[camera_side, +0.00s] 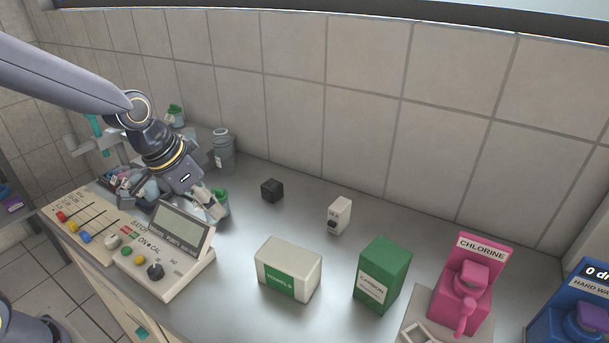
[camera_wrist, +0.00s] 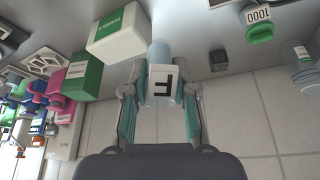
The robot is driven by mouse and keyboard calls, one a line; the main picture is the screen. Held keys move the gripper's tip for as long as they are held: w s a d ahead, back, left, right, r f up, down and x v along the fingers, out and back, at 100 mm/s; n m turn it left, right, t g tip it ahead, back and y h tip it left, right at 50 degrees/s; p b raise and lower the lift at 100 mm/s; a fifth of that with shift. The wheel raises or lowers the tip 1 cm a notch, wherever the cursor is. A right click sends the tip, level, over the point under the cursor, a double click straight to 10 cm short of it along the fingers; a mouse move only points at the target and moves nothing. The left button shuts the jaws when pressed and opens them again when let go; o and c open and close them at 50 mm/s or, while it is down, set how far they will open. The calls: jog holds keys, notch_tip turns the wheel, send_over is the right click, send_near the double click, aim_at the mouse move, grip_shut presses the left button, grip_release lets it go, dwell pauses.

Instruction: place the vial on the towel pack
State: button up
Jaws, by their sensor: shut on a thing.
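My gripper (camera_wrist: 161,92) is shut on the vial (camera_wrist: 158,56), a light blue cylinder with a white label marked with a black F. The vial sits between the two fingers in the wrist view. In the side view my gripper (camera_side: 212,205) is at the left, behind the display console, and I cannot make out the vial there. The towel pack (camera_side: 288,266), a white box with a green TOWELS label, stands on the counter to the right of my gripper, apart from it. It also shows at the upper left of the wrist view (camera_wrist: 117,40). Its top is clear.
A green carton (camera_side: 382,276) stands right of the towel pack, with a pink chlorine unit (camera_side: 466,290) beyond. A white box (camera_side: 341,213) and black cube (camera_side: 271,190) stand behind. The console (camera_side: 165,255) is at the left. A green-lidded container (camera_wrist: 258,28) is near my gripper.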

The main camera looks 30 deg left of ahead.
jog(key=s+d+r+m+h, duration=0.1)
jog(key=s+d+r+m, duration=0.25)
jog(key=s+d, duration=0.35)
send_near(296, 252)
jog(key=shift+w+d+f+n+g, duration=0.3)
jog(key=shift+w+d, duration=0.2)
jog(key=shift+w, duration=0.25)
jog(key=shift+w+f, duration=0.15)
jog(key=shift+f, duration=0.1)
jog(key=shift+w+d+f, duration=0.1)
jog(key=shift+w+f, duration=0.1)
jog(key=shift+f, duration=1.5)
jog(key=shift+f, duration=0.2)
jog(key=o, duration=0.9)
